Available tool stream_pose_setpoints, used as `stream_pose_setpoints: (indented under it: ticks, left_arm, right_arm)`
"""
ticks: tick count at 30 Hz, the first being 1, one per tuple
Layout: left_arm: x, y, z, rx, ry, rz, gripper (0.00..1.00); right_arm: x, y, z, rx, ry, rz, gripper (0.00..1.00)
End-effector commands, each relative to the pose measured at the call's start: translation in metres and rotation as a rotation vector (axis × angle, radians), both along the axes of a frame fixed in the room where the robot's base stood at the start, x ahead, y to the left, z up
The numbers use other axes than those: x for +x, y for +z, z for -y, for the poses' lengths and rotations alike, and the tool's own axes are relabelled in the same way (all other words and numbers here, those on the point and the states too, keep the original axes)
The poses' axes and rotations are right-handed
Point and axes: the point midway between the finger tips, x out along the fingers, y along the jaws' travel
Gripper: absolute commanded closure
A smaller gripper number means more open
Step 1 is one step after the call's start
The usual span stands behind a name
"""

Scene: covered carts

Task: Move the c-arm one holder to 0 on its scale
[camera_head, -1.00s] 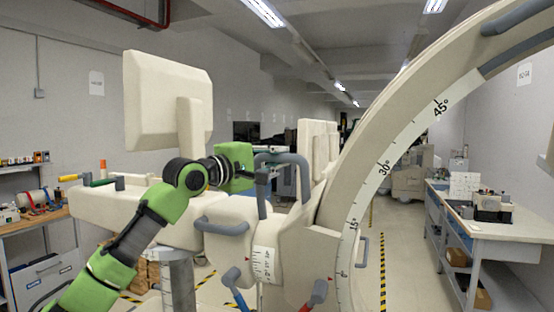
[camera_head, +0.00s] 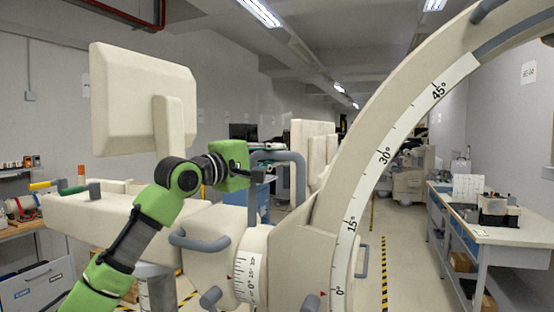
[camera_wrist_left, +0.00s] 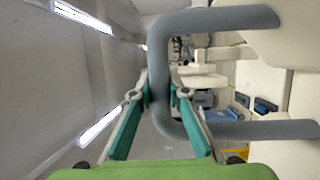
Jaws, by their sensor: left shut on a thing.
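The beige c-arm arc (camera_head: 372,140) curves up to the right in the head view, with a degree scale (camera_head: 383,157) from 0° to 45°. A red pointer (camera_head: 320,293) lies beside its 0° mark. The holder (camera_head: 210,222) behind the arc carries a smaller curved scale (camera_head: 247,278); a red mark is at its left edge, level with about 0°, though the print is small. My left gripper (camera_head: 258,179) is shut on the grey looped handle (camera_head: 281,155). In the left wrist view, the teal fingers (camera_wrist_left: 160,103) straddle this handle (camera_wrist_left: 158,60). My right gripper is out of view.
A beige box-shaped head (camera_head: 142,100) stands above the holder's left end. A workbench (camera_head: 480,232) is along the right wall and another bench (camera_head: 30,225) on the left. The aisle floor (camera_head: 400,240) right of the arc is clear.

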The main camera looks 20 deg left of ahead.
Motion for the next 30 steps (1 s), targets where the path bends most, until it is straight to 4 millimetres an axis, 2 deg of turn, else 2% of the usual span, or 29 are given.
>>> stream_pose_setpoints:
  ticks: [3, 4, 6, 14, 20, 30]
  left_arm:
    - [-0.001, -0.006, 0.004, 0.005, -0.010, -0.014, 1.00]
    - [-0.001, -0.007, 0.005, 0.005, -0.011, -0.014, 0.80]
    - [-0.001, -0.009, 0.005, 0.006, -0.012, -0.017, 0.67]
    - [0.000, -0.009, 0.005, 0.006, -0.010, -0.017, 0.67]
    - [-0.004, -0.009, 0.002, 0.005, -0.009, -0.018, 0.67]
    - [-0.030, -0.010, -0.009, 0.005, -0.008, -0.015, 0.67]
  right_arm:
    - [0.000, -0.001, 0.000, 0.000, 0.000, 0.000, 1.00]
    - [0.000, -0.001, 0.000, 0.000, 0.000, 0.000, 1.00]
    - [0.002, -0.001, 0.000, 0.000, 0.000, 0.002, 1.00]
    - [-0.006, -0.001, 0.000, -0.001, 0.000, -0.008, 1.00]
    - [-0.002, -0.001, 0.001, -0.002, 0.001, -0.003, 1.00]
    - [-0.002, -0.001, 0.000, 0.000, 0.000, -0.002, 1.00]
